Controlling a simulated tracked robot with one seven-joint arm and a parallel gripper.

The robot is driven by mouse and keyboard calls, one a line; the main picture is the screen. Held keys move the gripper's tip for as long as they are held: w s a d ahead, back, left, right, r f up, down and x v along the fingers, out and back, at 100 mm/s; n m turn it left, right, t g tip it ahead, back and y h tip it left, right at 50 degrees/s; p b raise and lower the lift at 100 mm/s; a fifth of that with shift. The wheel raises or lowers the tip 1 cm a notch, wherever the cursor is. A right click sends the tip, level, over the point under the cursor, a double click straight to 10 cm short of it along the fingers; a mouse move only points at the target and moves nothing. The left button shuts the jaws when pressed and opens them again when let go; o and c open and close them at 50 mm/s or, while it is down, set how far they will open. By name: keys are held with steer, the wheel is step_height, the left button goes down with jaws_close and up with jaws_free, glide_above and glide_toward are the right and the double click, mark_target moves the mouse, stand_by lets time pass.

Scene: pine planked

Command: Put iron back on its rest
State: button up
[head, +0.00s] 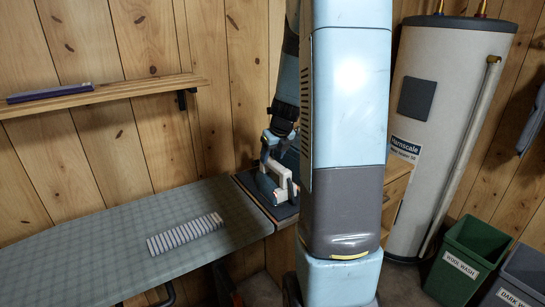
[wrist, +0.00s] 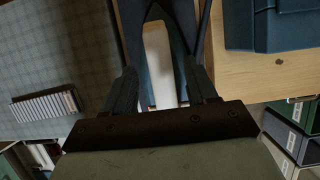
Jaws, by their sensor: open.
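The iron (head: 283,180), with a pale handle and light body parts, is on a dark rest pad (head: 262,190) at the right end of the ironing board (head: 110,240). Its right side is partly hidden by my column. My gripper (head: 276,150) points down just above the iron. In the wrist view, the iron's pale handle (wrist: 160,60) lies between the two spread dark fingers of my gripper (wrist: 162,85). The fingers are open, with gaps beside the handle. I cannot tell whether the iron sits squarely on the pad.
A striped grey-white block (head: 186,233) lies on the board. A wooden shelf (head: 110,93) holds a thin purple item (head: 50,92). A water heater (head: 448,110) and labelled bins (head: 462,262) stand at right. A blue box (wrist: 270,25) rests on a wooden cabinet (wrist: 250,75) near the gripper.

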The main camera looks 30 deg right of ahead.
steer(key=v, duration=1.1)
steer(key=s+a+r+n, duration=0.3)
steer(key=s+a+n, duration=0.6)
steer(key=n, duration=0.8)
steer(key=s+a+r+n+t, duration=0.1)
steer(key=s+a+r+n, duration=0.2)
steer(key=s+a+n, duration=0.7)
steer(key=s+n, duration=0.2)
steer(key=n, duration=0.6)
steer(key=shift+s+r+n, duration=0.3)
steer(key=shift+s+r, duration=0.05)
steer(key=shift+a, duration=0.1)
